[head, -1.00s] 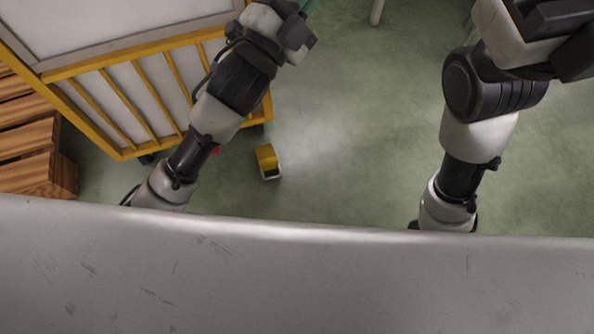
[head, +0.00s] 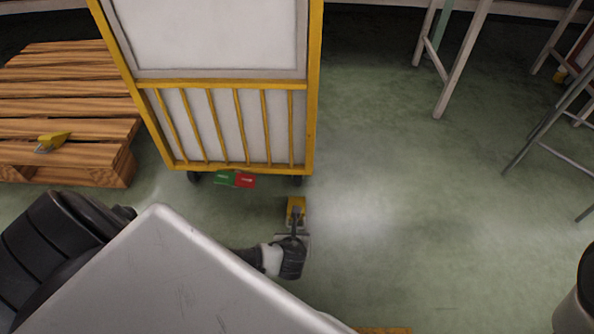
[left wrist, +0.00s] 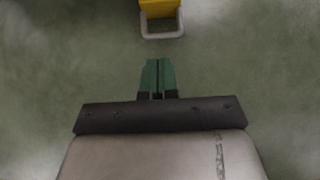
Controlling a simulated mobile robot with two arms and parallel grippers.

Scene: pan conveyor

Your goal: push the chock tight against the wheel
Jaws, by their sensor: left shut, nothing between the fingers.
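The yellow chock (head: 296,204) lies on the floor just below the cart's right wheel (head: 296,180) in the head view. A small gap seems to show between chock and wheel, but I cannot tell its size. In the left wrist view the chock (left wrist: 160,8) is at the top edge, with its pale loop handle (left wrist: 162,35) facing me. My left gripper (left wrist: 158,62) has its green fingers shut and empty, pointing at the handle and a little apart from it. In the head view the left gripper (head: 295,217) is behind the chock. My right gripper is out of view.
The yellow-framed cart (head: 227,84) has another wheel (head: 194,177) on the left and green (head: 224,178) and red (head: 246,181) pedals between. A wooden pallet (head: 70,90) at left bears another yellow chock (head: 56,139).

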